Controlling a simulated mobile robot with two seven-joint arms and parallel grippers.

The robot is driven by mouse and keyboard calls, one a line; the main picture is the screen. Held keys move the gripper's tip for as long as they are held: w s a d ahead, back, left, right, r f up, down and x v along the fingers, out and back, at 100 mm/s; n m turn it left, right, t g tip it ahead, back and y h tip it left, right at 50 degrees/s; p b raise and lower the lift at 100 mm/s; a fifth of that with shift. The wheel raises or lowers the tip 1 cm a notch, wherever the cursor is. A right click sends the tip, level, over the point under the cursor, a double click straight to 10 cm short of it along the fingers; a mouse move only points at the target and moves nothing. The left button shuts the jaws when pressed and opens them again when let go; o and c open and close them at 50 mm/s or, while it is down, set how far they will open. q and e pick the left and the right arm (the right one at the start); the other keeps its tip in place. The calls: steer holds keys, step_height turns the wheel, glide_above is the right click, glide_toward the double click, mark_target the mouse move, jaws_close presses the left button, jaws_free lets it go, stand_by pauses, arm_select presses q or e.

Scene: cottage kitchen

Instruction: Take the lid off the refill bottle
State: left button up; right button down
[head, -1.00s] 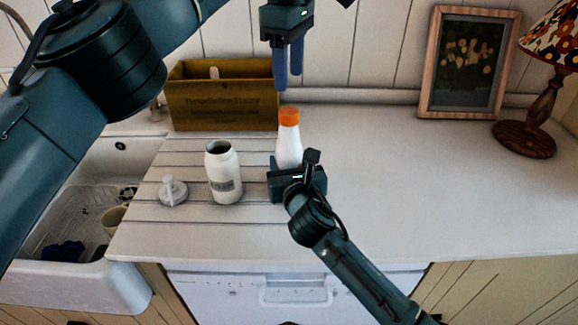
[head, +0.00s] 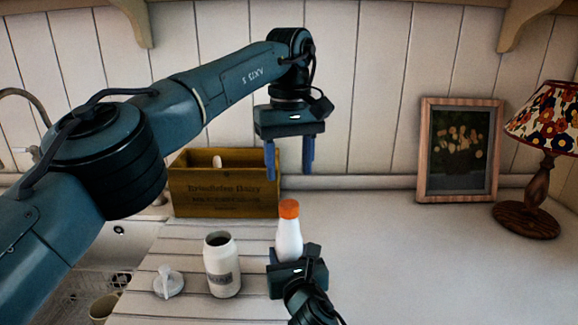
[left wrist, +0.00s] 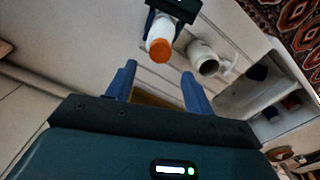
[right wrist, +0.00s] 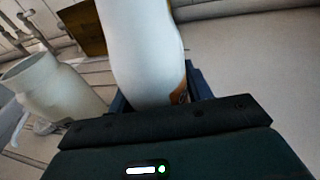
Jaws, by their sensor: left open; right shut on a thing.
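The refill bottle (head: 289,240) is white with an orange lid (head: 289,209) and stands upright on the counter. My right gripper (head: 292,262) is shut on its lower body; the bottle also fills the middle of the right wrist view (right wrist: 143,50). The lid is on the bottle. My left gripper (head: 289,170) is open and empty, pointing down above and slightly behind the lid. In the left wrist view the orange lid (left wrist: 160,50) shows beyond the open fingers (left wrist: 158,88).
An open white jar (head: 222,268) stands left of the bottle, with a pump top (head: 168,284) beside it. A wooden crate (head: 222,190) stands behind. A framed picture (head: 458,150) and a lamp (head: 540,170) are at right.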

mark_target(289, 204)
arm_select(q)
steer(key=m, duration=0.4)
steer(key=shift+a+f, duration=0.1)
steer(key=shift+f, duration=3.95)
steer(key=shift+c, duration=0.3)
